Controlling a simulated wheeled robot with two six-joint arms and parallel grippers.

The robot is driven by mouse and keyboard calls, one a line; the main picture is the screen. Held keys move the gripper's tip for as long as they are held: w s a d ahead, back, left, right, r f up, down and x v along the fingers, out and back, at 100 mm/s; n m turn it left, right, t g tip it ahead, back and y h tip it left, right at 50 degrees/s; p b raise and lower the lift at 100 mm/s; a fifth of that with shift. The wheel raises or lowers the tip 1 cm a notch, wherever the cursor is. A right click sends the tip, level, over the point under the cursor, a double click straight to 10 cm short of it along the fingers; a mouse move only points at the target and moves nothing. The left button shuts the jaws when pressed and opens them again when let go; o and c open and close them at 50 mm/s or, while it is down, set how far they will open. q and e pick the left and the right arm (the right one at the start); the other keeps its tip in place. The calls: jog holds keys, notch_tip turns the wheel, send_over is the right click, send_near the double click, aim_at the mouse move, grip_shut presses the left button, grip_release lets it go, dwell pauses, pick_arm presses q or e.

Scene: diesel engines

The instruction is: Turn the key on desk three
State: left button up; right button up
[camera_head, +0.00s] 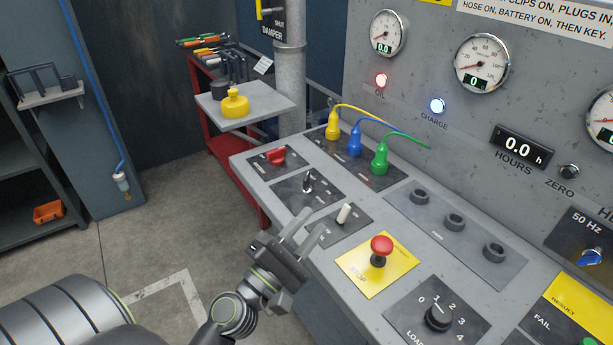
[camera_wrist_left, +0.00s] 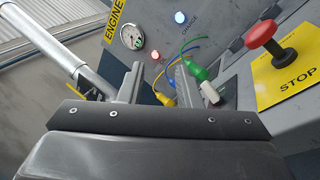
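The desk (camera_head: 262,172) runs along the grey console. A small silver key (camera_head: 307,182) stands in a dark plate near the desk's left end, between a red rotary switch (camera_head: 277,155) and a white toggle lever (camera_head: 344,213). My left gripper (camera_head: 307,226) is open and empty. It is in front of the key plate, close to the toggle plate, with its fingers pointing at the desk. In the left wrist view my open left fingers (camera_wrist_left: 158,82) frame the plugs; I cannot make out the key there. My right gripper is not in view.
A red mushroom stop button (camera_head: 381,245) stands right of the gripper. Yellow (camera_head: 332,126), blue (camera_head: 355,140) and green (camera_head: 379,156) plugs with cables stand behind the key. The charge lamp (camera_head: 437,105) glows bluish white and the oil lamp (camera_head: 381,80) red. Open floor lies left.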

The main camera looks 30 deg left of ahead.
pick_arm(q)
jog(key=w+a+f+n+y, duration=0.1)
jog(key=w+a+n+y, duration=0.1)
jog(key=a+n+y, duration=0.55)
jog(key=n+g, duration=0.4)
jog(key=n, duration=0.6)
send_near(305, 181)
jog(key=shift+m+y, duration=0.25)
jog(key=shift+y, duration=0.1)
jog(key=x, duration=1.2)
jog(key=shift+d, duration=0.1)
grip_shut()
